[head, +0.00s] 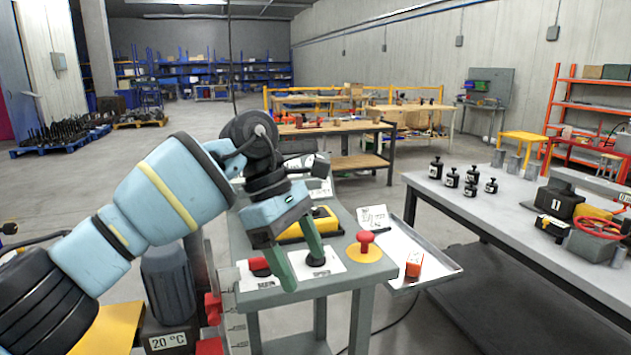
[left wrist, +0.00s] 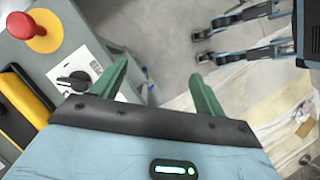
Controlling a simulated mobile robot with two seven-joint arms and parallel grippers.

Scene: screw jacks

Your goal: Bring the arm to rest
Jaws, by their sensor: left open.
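My left arm comes in from the left in the head view. Its gripper (head: 300,262) has green fingers spread apart with nothing between them, above the front of a grey control stand (head: 345,285). In the left wrist view the open left gripper (left wrist: 157,88) also shows, with floor behind the fingertips. Near it on the stand are a red mushroom button (head: 366,241), a black rotary knob on a white plate (head: 316,257) and a yellow and black device (head: 318,222). I cannot tell whether the fingers touch the stand. My right gripper is not seen in the head view.
A metal tray (head: 440,268) with a red block (head: 414,264) juts from the stand's right. A grey table (head: 520,235) at right holds several black jacks (head: 451,177) and a red handwheel (head: 597,227). Workbenches (head: 335,128) stand behind. Open floor (head: 180,115) lies at the back left.

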